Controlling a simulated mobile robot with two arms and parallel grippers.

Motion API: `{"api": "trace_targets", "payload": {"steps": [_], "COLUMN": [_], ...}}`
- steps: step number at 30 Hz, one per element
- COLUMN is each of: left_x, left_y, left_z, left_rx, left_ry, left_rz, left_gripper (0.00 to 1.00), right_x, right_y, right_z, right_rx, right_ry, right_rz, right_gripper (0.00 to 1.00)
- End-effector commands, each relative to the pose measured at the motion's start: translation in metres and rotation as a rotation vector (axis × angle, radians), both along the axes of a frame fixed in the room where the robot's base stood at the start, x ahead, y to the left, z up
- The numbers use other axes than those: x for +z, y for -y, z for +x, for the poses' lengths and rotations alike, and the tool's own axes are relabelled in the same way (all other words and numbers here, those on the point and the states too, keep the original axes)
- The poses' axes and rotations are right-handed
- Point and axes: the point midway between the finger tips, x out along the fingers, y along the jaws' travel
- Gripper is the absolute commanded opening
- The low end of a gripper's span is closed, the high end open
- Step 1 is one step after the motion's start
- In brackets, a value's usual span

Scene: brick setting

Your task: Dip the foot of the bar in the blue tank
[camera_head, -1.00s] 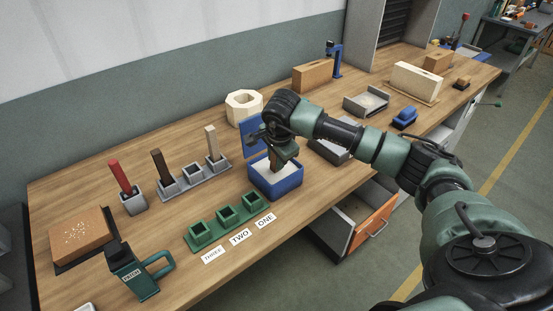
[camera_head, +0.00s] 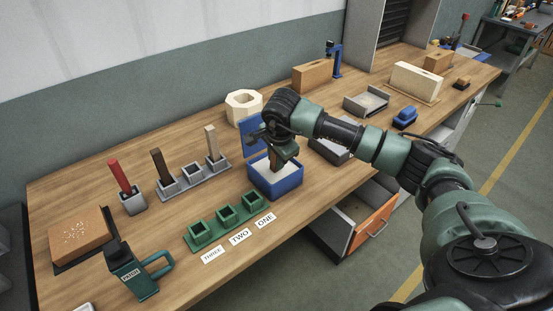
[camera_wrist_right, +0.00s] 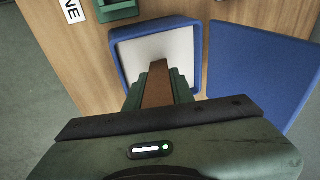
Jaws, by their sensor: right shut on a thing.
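The blue tank (camera_head: 281,189), an open box with a pale inside, stands near the front edge of the bench. Its blue lid (camera_head: 253,140) stands open at the back; both tank (camera_wrist_right: 117,62) and lid (camera_wrist_right: 262,70) show in the right wrist view. My right gripper (camera_head: 277,154) is over the tank, shut on a brown bar (camera_head: 273,163). In the right wrist view the bar (camera_wrist_right: 157,88) is between the fingers and points into the tank. Whether its foot touches the pale contents cannot be told. My left gripper is not in view.
A green holder (camera_head: 225,220) with three sockets and number labels (camera_head: 240,237) lie left of the tank. A grey rack (camera_head: 193,182) holds upright bars behind it. A cream octagonal block (camera_head: 244,105) stands at the back. An orange drawer (camera_head: 372,222) is open below.

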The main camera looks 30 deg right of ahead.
Motion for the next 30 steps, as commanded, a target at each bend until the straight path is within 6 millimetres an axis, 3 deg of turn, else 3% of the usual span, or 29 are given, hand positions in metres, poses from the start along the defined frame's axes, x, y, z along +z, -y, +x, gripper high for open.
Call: {"api": "trace_targets", "payload": {"steps": [14, 30], "left_x": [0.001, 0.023], "left_y": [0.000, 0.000], "left_z": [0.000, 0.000], "left_rx": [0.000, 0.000], "left_ry": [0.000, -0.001], "left_rz": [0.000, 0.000], "left_gripper": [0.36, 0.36], "right_x": [-0.001, 0.041], "right_y": [-0.001, 0.000], "right_z": [-0.001, 0.000], "right_rx": [0.001, 0.001], "right_ry": [-0.005, -0.001], "right_rz": [0.000, 0.000], "right_gripper": [0.00, 0.00]}}
